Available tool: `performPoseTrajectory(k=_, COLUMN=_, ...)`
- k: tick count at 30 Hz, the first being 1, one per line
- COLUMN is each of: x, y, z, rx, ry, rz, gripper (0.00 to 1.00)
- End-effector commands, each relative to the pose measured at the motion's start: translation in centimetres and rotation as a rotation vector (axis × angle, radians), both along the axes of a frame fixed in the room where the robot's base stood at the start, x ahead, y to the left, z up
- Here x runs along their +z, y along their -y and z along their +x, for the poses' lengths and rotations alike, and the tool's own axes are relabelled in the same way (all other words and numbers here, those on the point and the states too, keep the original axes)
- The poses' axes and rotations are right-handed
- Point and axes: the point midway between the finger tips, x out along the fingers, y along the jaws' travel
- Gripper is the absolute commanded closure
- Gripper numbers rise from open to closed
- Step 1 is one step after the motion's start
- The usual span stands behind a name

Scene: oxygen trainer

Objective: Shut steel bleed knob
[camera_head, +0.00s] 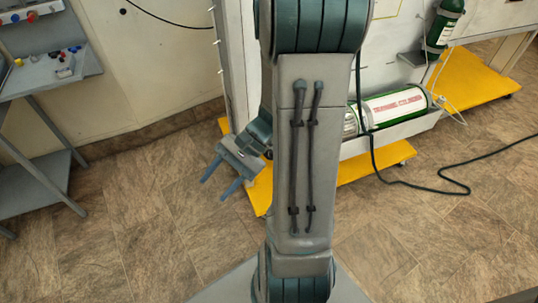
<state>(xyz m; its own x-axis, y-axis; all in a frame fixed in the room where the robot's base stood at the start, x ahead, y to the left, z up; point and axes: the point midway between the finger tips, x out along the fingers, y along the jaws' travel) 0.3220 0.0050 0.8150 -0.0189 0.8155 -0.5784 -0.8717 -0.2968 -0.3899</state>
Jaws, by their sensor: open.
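My gripper (217,185) is at the left of my arm in the head view. Its two blue-grey fingers are apart and point down and left, with nothing between them. It hangs in front of the left end of a yellow trainer base. I cannot make out a steel bleed knob; my arm covers the middle of the trainer. A green and white oxygen cylinder (396,107) lies in a grey tray to the right of my arm. A smaller dark green cylinder (443,26) stands upright at the upper right.
A grey workbench (40,76) with small coloured parts stands at the left. The trainer's yellow base (470,82) has casters. A black cable (440,188) lies on the tiled floor at the right. The floor at the lower left is clear.

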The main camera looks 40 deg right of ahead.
Motion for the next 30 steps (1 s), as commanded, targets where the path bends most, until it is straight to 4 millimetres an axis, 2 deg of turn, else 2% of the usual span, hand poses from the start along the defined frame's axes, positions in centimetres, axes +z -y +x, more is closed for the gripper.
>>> performPoseTrajectory(k=1, x=-2.4, y=0.7, z=0.7, rx=-0.091, ry=-0.035, rz=0.080, gripper=0.54)
performPoseTrajectory(k=5, x=-5.7, y=2.7, z=2.9, rx=-0.331, ry=-0.088, rz=0.281, gripper=0.54)
performPoseTrajectory(k=8, x=-8.5, y=5.1, z=4.5, rx=-0.528, ry=-0.112, rz=0.430, gripper=0.54)
performPoseTrajectory(k=12, x=-13.0, y=9.6, z=6.1, rx=-0.813, ry=-0.121, rz=0.625, gripper=0.54)
performPoseTrajectory(k=15, x=-16.7, y=13.4, z=6.5, rx=-1.027, ry=-0.112, rz=0.754, gripper=0.54)
performPoseTrajectory(k=19, x=-22.1, y=18.5, z=5.8, rx=-1.311, ry=-0.088, rz=0.903, gripper=0.54)
performPoseTrajectory(k=24, x=-28.8, y=23.7, z=3.4, rx=-1.636, ry=-0.048, rz=1.038, gripper=0.54)
performPoseTrajectory(k=27, x=-31.6, y=25.6, z=1.9, rx=-1.772, ry=-0.028, rz=1.083, gripper=0.54)
performPoseTrajectory(k=30, x=-33.2, y=26.6, z=0.8, rx=-1.857, ry=-0.014, rz=1.108, gripper=0.54)
